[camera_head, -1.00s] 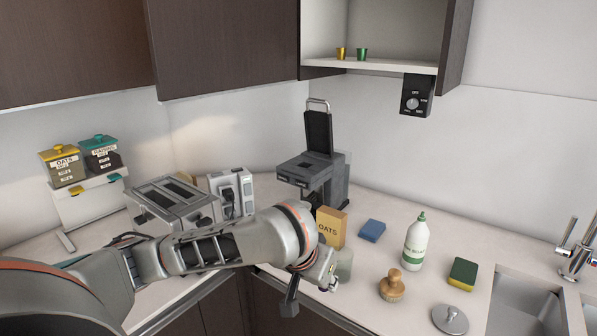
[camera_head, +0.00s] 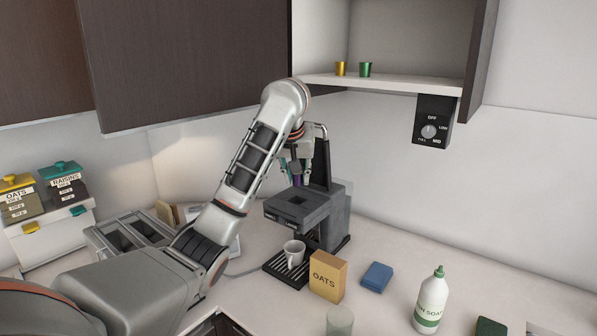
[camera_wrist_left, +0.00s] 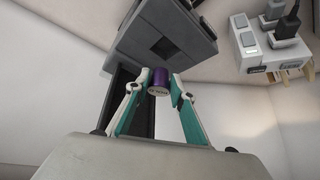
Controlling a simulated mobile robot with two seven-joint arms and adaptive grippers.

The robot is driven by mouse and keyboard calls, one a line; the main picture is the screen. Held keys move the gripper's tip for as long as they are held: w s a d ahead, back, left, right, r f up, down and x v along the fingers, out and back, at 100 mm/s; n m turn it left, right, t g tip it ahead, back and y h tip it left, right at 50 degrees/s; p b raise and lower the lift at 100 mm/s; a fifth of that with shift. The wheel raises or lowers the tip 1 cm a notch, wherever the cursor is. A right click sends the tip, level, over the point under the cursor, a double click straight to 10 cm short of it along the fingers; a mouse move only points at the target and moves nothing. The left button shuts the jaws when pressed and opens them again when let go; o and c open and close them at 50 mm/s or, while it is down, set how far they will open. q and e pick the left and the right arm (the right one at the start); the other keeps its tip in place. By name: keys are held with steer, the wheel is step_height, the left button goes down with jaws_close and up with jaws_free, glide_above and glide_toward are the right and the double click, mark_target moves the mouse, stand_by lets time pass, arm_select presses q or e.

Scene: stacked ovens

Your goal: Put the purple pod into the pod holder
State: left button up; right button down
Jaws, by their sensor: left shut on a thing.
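My left gripper (camera_head: 298,172) is shut on the purple pod (camera_head: 297,181), just above the black coffee machine (camera_head: 310,217). The pod holder (camera_head: 296,201) is the square recess on top of the machine's front part, and the lid behind it stands raised. In the left wrist view, the purple pod (camera_wrist_left: 160,84) is between the teal and white fingertips (camera_wrist_left: 161,91), apart from the dark recess (camera_wrist_left: 164,46). My right gripper is not in view.
A white mug (camera_head: 294,251) stands on the drip tray under the machine. An oats box (camera_head: 327,278), a blue sponge (camera_head: 377,277) and a soap bottle (camera_head: 431,304) stand nearby. Gold (camera_head: 341,69) and green pods (camera_head: 365,70) sit on the shelf (camera_head: 400,84).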

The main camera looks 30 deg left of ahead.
arm_select(q)
steer(key=shift+s+r, duration=0.15)
steer(key=shift+r, duration=0.05)
steer(key=shift+s+f, duration=0.1)
steer(key=shift+f, duration=0.05)
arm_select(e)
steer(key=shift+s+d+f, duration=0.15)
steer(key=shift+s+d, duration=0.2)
arm_select(q)
steer(key=shift+d+f, duration=0.1)
steer(key=shift+f, duration=1.75)
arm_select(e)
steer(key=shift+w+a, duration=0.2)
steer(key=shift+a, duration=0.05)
arm_select(q)
steer(key=o, duration=0.8)
steer(key=shift+o, duration=0.2)
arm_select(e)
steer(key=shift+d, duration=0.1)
